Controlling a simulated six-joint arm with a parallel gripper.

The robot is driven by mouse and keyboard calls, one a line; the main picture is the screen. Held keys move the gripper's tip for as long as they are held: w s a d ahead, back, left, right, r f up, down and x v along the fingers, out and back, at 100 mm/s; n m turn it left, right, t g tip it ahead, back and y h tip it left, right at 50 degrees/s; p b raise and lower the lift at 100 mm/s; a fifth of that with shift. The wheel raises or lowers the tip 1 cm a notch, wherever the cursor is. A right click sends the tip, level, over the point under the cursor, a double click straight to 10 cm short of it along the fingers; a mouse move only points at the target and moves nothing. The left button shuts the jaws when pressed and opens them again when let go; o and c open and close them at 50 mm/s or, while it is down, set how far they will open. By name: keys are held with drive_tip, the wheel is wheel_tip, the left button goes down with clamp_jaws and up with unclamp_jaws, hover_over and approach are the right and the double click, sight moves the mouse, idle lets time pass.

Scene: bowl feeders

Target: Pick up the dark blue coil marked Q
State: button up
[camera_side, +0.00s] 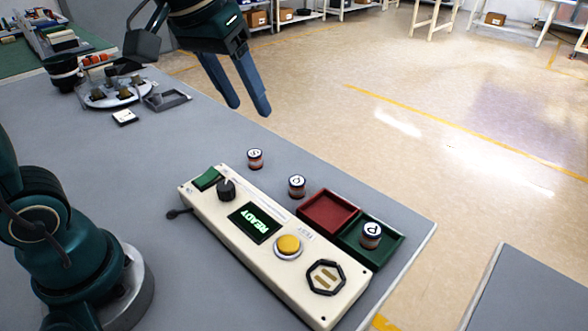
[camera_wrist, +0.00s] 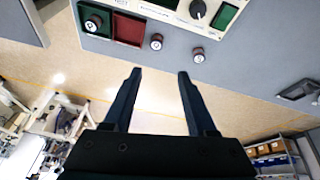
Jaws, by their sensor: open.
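Three small coils with white marked tops are in view, and their letters are too small to read surely. The middle coil (camera_side: 297,187) stands on the grey table beside the red tray; its round mark may be a Q. Another coil (camera_side: 255,159) stands farther back, to its left. A third coil (camera_side: 371,236) stands in the green tray. In the wrist view these are the middle coil (camera_wrist: 157,42), the other table coil (camera_wrist: 198,55) and the tray coil (camera_wrist: 93,24). My gripper (camera_side: 249,108) is open and empty, raised clear of all of them; its fingers show in the wrist view (camera_wrist: 159,73).
A cream test box (camera_side: 275,245) with a READY display lies beside the coils. The red tray (camera_side: 327,213) and green tray (camera_side: 398,240) adjoin it. A round feeder (camera_side: 105,98) stands at the back left. The table edge runs close behind the coils.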

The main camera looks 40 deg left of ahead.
drive_tip(key=w+f+g, duration=0.2)
drive_tip(key=w+f, duration=0.4)
drive_tip(key=w, duration=0.2)
drive_tip(key=g, duration=0.1)
hover_over(297, 180)
wheel_tip(297, 180, down, 4)
drive_tip(key=shift+n+g, duration=0.4)
drive_tip(key=shift+g, duration=0.2)
wheel_tip(297, 180, down, 5)
drive_tip(key=shift+r, duration=0.2)
drive_tip(key=shift+f, duration=2.7)
clamp_jaws()
drive_tip(key=shift+r, duration=0.1)
